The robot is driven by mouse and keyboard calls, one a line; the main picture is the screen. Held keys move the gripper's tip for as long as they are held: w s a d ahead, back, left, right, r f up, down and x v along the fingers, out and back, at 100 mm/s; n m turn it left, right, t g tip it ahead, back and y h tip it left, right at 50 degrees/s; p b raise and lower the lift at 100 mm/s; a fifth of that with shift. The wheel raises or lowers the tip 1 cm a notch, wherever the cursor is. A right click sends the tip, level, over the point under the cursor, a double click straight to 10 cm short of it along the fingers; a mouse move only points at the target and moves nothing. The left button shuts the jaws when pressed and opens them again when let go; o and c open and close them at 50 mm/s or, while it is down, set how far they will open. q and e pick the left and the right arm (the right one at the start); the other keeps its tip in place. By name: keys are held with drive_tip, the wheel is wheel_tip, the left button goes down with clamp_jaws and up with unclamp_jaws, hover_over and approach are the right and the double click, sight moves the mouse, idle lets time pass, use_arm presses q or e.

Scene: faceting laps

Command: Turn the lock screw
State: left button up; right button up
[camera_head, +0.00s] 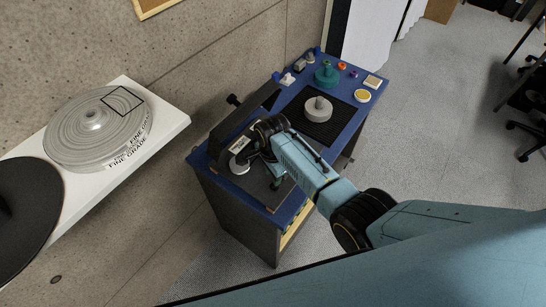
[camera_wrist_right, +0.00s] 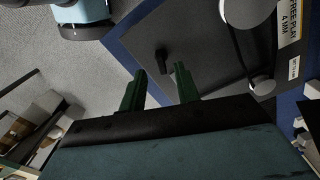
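My right gripper (camera_wrist_right: 160,70) is open, with its two dark green fingers apart in the right wrist view. A small black knob (camera_wrist_right: 162,58), possibly the lock screw, shows in the gap just beyond the fingertips. No contact shows. It stands on a dark grey plate (camera_wrist_right: 200,32) beside a label reading "FREE PLAY 4 MM" (camera_wrist_right: 289,22). In the head view my right gripper (camera_head: 277,182) hangs low over the machine's dark base, partly hidden by my arm. Another black knob (camera_head: 234,100) sticks out at the machine's back. My left gripper is out of view.
A white wall shelf (camera_head: 170,118) holds large discs.

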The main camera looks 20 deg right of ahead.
wheel_tip(320, 180, up, 8)
idle(0.4)
idle(0.4)
